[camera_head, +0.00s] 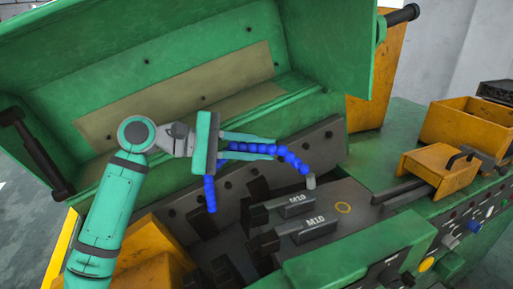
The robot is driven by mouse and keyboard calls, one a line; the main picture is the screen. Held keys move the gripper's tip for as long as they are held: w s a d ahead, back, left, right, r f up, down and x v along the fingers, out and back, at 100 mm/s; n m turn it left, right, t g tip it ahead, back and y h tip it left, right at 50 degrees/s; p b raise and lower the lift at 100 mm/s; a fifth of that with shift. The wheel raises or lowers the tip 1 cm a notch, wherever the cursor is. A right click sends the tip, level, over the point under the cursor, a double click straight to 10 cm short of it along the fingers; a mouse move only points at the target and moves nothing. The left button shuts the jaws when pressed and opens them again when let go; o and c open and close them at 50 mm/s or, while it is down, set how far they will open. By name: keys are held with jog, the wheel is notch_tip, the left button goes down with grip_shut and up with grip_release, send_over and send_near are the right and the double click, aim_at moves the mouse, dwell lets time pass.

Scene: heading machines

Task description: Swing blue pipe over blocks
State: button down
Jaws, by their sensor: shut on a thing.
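The blue pipe (287,157) is a segmented, bent hose with a grey tip at its right end. My gripper (275,145) is shut on it, with its two teal fingers reaching to the right along the pipe. One part of the pipe hangs down below my gripper's body at the left. The grey tip points down over the area just behind two dark blocks (293,203) and (309,228), both marked M10. Whether the tip touches anything cannot be told. The middle of the pipe is partly hidden by my gripper.
A raised green cover (130,30) stands behind my arm. A yellow box with a black handle (438,165) and an open yellow bin (465,125) are at the right. A panel with knobs (450,240) is at the lower right. Dark upright parts (205,222) stand left of the blocks.

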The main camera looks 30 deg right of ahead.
jog(key=c, duration=1.6)
grip_release()
jog(key=v, duration=1.1)
